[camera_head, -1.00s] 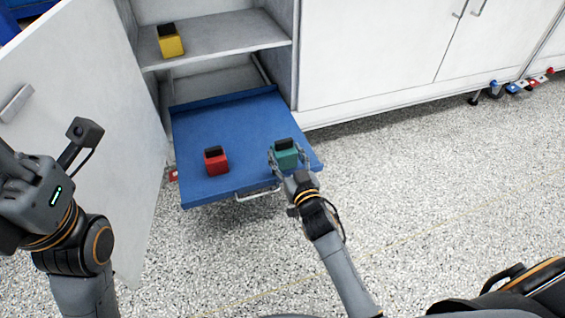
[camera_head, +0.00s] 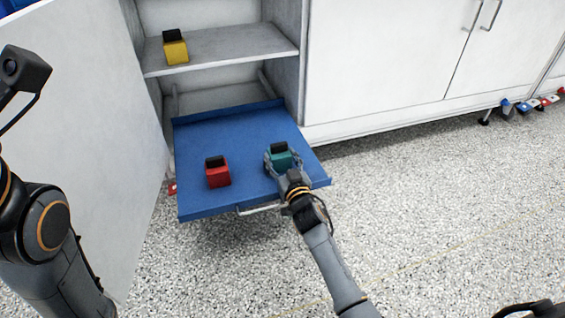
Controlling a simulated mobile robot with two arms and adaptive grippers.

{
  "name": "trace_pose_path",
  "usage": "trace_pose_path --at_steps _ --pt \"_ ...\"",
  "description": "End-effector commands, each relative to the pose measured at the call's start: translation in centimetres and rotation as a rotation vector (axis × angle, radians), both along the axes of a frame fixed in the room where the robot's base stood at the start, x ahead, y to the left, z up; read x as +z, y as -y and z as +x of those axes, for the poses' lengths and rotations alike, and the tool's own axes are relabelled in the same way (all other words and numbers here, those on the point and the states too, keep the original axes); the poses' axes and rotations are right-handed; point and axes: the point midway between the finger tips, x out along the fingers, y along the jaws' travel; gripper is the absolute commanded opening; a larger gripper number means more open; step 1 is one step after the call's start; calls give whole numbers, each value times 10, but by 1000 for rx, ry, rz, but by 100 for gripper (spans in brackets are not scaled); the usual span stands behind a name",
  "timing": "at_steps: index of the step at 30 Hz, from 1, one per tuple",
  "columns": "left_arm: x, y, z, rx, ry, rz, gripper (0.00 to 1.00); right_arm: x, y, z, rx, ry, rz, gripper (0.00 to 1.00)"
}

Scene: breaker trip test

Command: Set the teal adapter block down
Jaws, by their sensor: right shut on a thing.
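The teal adapter block (camera_head: 279,156) is a small cube with a dark top, over the right part of the blue pull-out tray (camera_head: 235,130). My right gripper (camera_head: 284,163) is shut on it, coming from the tray's front side, with a finger showing at each side of the block. The block looks upright and close to the tray. I cannot tell whether its underside touches the tray, as the gripper hides its lower front. My left arm is at the left edge, and its gripper fingers are out of view.
A red block (camera_head: 218,173) stands on the tray left of the teal one. A yellow block (camera_head: 175,48) stands on the cabinet shelf (camera_head: 225,47) above. The open cabinet door (camera_head: 95,150) is on the left. The tray's back part is clear.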

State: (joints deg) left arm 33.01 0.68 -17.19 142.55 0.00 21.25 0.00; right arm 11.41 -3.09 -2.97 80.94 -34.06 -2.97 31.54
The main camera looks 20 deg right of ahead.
Motion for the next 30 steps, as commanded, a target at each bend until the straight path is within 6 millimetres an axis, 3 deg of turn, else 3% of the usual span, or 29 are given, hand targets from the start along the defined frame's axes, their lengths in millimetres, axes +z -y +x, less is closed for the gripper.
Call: trace_pose_path --at_steps 1,9,10,13,25,30 --pt "1 0 0 0 0 0 19 7 -1 1 2 12 0 0" --pt "0 0 -1 0 2 0 19 3 -1 1 2 11 2 0" --pt "0 0 -2 1 5 0 19 -3 0 0 0 -1 2 60" --pt "1 0 -1 0 4 1 19 -2 0 0 0 -1 1 80" --pt "4 0 -2 -1 6 0 19 3 0 0 0 0 0 81" --pt "1 -1 15 -2 -51 -3 19 4 1 -24 -1 -5 3 81"
